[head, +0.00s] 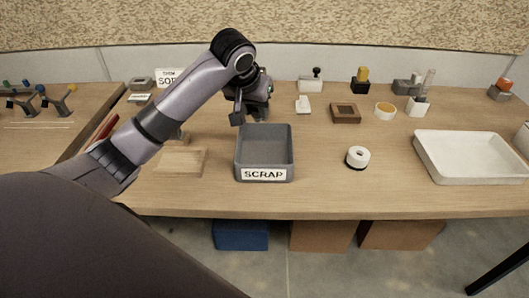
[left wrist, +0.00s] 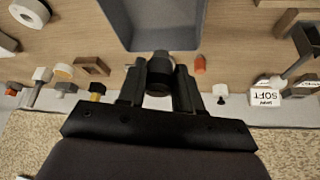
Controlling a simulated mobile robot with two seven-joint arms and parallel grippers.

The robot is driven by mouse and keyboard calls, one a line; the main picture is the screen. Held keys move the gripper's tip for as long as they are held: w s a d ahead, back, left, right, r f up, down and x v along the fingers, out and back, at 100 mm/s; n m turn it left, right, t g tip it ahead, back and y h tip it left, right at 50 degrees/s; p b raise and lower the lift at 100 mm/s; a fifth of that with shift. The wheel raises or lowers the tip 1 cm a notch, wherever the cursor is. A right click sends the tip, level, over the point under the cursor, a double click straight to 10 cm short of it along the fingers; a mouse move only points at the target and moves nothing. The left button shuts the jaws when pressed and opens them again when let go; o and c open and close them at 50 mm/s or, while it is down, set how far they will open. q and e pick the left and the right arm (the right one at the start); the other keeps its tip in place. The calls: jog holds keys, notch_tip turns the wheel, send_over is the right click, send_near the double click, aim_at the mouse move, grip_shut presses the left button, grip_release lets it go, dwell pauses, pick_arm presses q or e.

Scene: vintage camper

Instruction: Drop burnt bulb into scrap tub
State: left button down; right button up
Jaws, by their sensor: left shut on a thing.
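The grey scrap tub (head: 266,148), labelled SCRAP, stands near the front edge of the bench, and its visible floor is bare. It also shows at the top of the left wrist view (left wrist: 165,28). My left gripper (head: 252,112) is at the tub's back rim in the head view, pointing down. In the left wrist view its fingers (left wrist: 160,77) are shut on a small dark rounded thing (left wrist: 159,66), which looks like the burnt bulb. The fingers hide part of it. In the head view I cannot make the bulb out. My right gripper is not in view.
A wooden block (head: 181,162) lies left of the tub, and a white ring-shaped roll (head: 357,156) lies right of it. A white tray (head: 470,160) is at the far right. Several small items, including a wooden frame (head: 345,113), line the back. Bench between tub and roll is clear.

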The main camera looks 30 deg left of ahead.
pick_arm(q)
jog(key=shift+f, duration=1.8)
jog(key=c, duration=0.7)
grip_release()
jog(key=shift+r, duration=0.1)
jog(key=v, duration=0.7)
